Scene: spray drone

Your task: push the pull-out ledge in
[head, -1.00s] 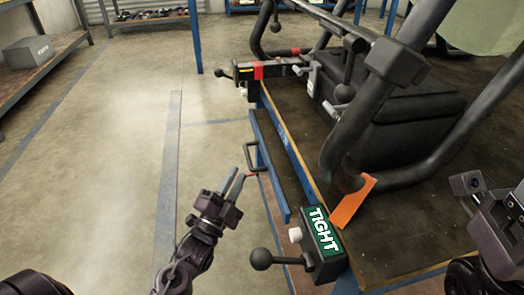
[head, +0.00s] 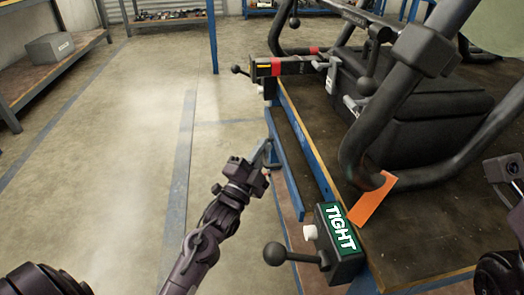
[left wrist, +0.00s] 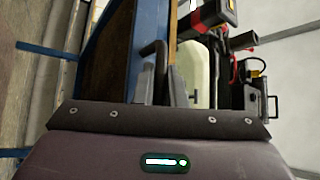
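The pull-out ledge (head: 287,165) has a blue front and stands out from the left side of the workbench. Its black handle is mostly hidden behind my left gripper (head: 262,160) in the head view. The handle (left wrist: 153,48) shows in the left wrist view, rising between the two grey fingertips of my left gripper (left wrist: 160,84). These fingers look apart, with the handle bar between them; firm contact is not visible. My right gripper (head: 505,172) shows only in part at the right edge, and its fingers cannot be made out.
The workbench (head: 415,255) carries a black tubular drone frame (head: 400,100) with an orange tag (head: 371,201). A clamp marked TIGHT (head: 340,232) with a black ball lever (head: 277,254) sits at the near corner. Another clamp (head: 280,68) is at the far corner. Floor to the left is clear.

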